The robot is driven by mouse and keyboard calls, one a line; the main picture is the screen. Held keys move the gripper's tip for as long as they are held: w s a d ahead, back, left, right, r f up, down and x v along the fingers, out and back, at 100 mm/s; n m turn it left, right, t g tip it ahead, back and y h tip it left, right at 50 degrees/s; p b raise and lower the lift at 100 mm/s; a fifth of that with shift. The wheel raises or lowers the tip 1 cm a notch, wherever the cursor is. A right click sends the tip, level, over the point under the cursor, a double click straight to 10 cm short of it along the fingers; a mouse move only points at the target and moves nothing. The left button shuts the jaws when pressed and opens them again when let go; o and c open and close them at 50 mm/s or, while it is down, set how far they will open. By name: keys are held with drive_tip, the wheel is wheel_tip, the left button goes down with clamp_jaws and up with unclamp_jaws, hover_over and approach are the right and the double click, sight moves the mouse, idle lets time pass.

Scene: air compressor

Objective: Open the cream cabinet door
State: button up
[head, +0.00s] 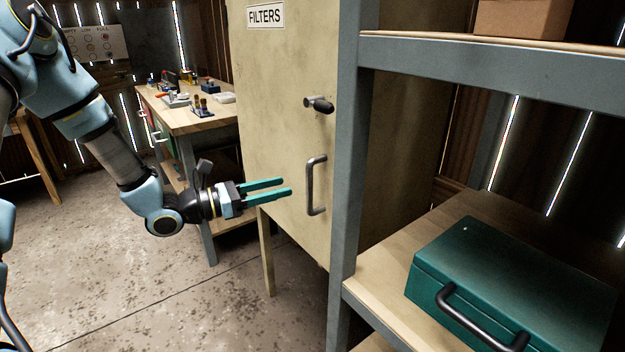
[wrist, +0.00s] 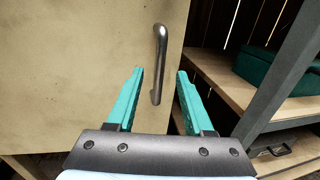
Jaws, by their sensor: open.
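The cream cabinet door (head: 275,120) is shut and carries a "FILTERS" label near its top. Its vertical grey bar handle (head: 316,185) is near the right edge, below a dark knob-like latch (head: 319,104). My gripper (head: 290,187) is open, its teal fingers pointing toward the handle from the left. In the wrist view the handle (wrist: 159,64) stands ahead of the gap between my two fingers (wrist: 160,72), with its lower end between the fingertips in the picture. I see no contact with the handle. The door (wrist: 75,70) fills the left of the wrist view.
A grey-framed shelf post (head: 347,150) stands just right of the door. A teal metal box (head: 500,275) with a black handle sits on the wooden shelf. A workbench (head: 205,120) with small items is behind on the left. The concrete floor (head: 130,285) is open at left.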

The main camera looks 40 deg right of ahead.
drive_tip(key=p+x, duration=0.1)
drive_tip(key=x, duration=0.7)
drive_tip(key=shift+s+d+p, duration=0.1)
drive_tip(key=shift+d+p, duration=0.1)
drive_tip(key=shift+p, duration=0.2)
clamp_jaws()
idle(0.9)
